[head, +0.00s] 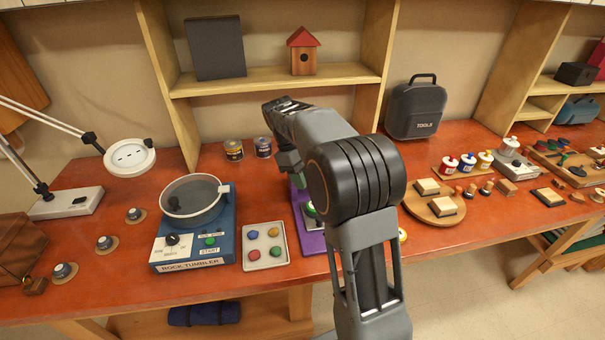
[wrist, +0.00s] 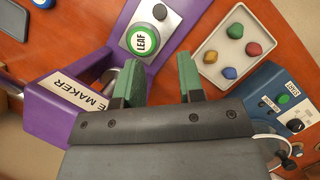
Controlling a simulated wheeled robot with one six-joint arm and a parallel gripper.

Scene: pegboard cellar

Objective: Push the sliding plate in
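The purple machine (wrist: 52,118) has a label of which I read "E MAKER". A pale grey plate (wrist: 163,49) lies in its purple bed and looks like the sliding plate; it bears a green disc marked LEAF (wrist: 146,38). How far out the plate stands I cannot tell. In the head view the purple machine (head: 312,243) is mostly hidden behind my arm. My gripper (wrist: 160,78) is open and empty, its green-padded fingers apart, just beside the plate's end in the picture. I cannot tell whether a finger touches it.
A white tray of coloured stones (head: 265,246) and the blue rock tumbler (head: 193,235) stand left of the purple machine. Two small cans (head: 263,147) stand behind. A round wooden board with blocks (head: 433,203) is to the right. Some red bench top shows bare between them.

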